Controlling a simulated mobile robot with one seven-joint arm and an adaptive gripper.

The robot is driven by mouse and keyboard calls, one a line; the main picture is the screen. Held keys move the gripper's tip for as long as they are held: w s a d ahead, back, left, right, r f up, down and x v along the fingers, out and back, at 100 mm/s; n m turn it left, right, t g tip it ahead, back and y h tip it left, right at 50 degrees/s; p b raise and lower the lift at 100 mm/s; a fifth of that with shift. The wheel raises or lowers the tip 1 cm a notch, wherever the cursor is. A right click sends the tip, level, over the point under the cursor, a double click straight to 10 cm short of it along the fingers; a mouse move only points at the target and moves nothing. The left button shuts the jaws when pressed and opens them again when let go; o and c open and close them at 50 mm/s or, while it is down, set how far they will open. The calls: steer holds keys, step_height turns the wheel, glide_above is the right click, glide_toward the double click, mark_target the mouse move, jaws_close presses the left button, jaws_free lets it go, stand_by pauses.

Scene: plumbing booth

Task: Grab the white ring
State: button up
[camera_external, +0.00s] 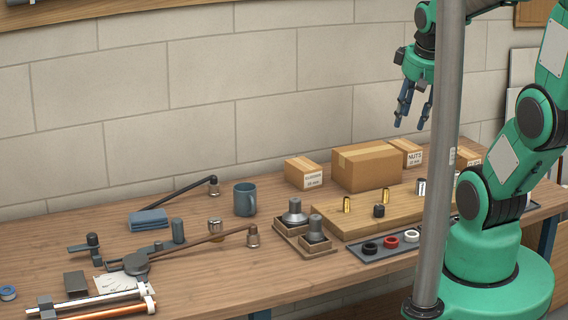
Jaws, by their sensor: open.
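The white ring (412,236) lies on a dark grey tray (372,254) near the front edge of the workbench. It is the rightmost visible ring in a row, with a red ring (391,242) and a black ring (370,248) to its left. The metal post stands just to its right in the picture. My gripper (413,116) is open and empty, pointing down, high above the bench and behind the row of rings. Part of the tray is hidden behind the post.
A wooden board (345,226) with brass and dark fittings lies behind the tray. Cardboard boxes (367,166) stand at the back. A vertical metal post (438,180) rises in front. A blue mug (245,199) and small crates with grey fittings (300,238) stand left.

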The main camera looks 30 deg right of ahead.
steer(key=w+d+f+n+g, duration=0.1)
steer(key=d+f, duration=0.1)
steer(key=f, duration=0.5)
steer(key=w+d+f+g+p, duration=0.1)
steer(key=d+f, duration=0.2)
steer(key=f, duration=0.4)
steer(key=w+d+f+n+g, duration=0.1)
steer(key=w+d+f+g, duration=0.1)
steer(key=f, duration=0.6)
steer(key=shift+d+n, duration=0.25)
steer(key=shift+n, duration=0.05)
steer(key=shift+f, duration=0.1)
steer(key=shift+f+b, duration=0.55)
steer(key=shift+f, duration=3.65)
steer(key=shift+a+f+b, duration=0.2)
steer(key=shift+f+b, duration=0.45)
steer(key=shift+f, duration=1.95)
